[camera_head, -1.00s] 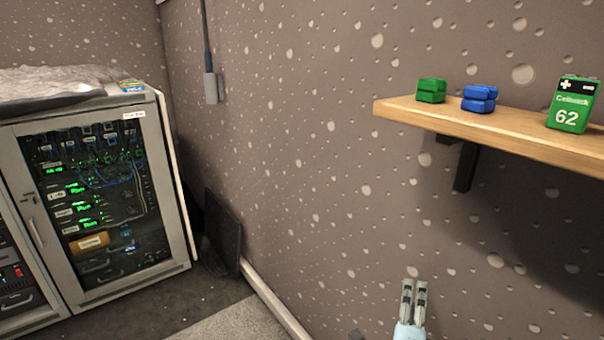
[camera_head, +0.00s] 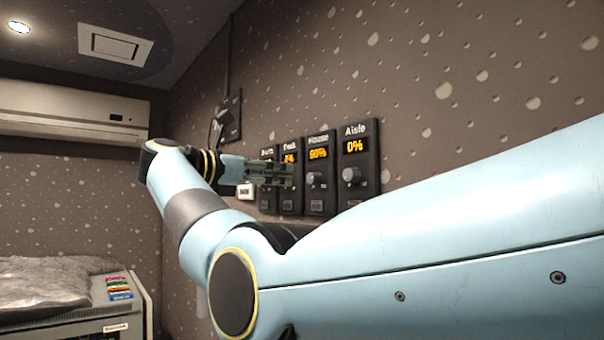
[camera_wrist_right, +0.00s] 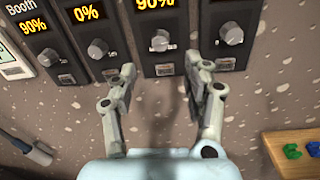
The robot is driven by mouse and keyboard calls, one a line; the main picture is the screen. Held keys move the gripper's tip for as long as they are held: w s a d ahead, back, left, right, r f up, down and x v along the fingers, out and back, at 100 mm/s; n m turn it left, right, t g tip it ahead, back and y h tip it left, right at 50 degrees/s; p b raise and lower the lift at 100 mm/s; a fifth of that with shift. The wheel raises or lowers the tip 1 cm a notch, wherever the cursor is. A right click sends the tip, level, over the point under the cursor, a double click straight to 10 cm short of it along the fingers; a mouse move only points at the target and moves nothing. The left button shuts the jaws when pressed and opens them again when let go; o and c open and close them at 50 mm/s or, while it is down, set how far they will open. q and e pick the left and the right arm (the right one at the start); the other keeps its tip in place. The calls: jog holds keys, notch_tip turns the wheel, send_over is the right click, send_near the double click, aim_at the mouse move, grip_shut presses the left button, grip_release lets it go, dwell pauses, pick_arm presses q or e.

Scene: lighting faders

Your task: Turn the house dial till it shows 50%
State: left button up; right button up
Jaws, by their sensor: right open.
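The House panel (camera_head: 319,202) is a dark wall unit whose amber display reads 90%. Its grey round dial (camera_head: 314,179) also shows in the right wrist view (camera_wrist_right: 160,41), under a 90% readout. My right gripper (camera_head: 284,174) reaches toward the panels at the wall. In the right wrist view my right gripper (camera_wrist_right: 166,70) is open and empty, its two fingers apart. The House dial lies ahead, between and beyond the fingertips, with no visible contact. In the head view the gripper partly covers the panels left of House. My left gripper is not in view.
The Aisle panel (camera_head: 357,160) reads 0% right of House. The Booth panel (camera_wrist_right: 37,40) reads 90%, and the panel between it and House reads 0%. A wooden shelf (camera_wrist_right: 275,148) with small blocks is at lower right. An air conditioner (camera_head: 70,112) hangs at left.

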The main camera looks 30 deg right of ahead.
aim_at(310, 177)
jog(key=d+p, duration=0.1)
jog(key=d, duration=0.2)
jog(key=w+d+p, duration=0.1)
jog(key=d, duration=0.2)
jog(key=d+p, duration=0.1)
jog(key=d, duration=0.2)
jog(key=shift+w, duration=0.15)
jog(key=shift+d+f+p, duration=0.1)
jog(key=shift+d+p, duration=0.2)
jog(key=shift+d, duration=0.05)
grip_shut()
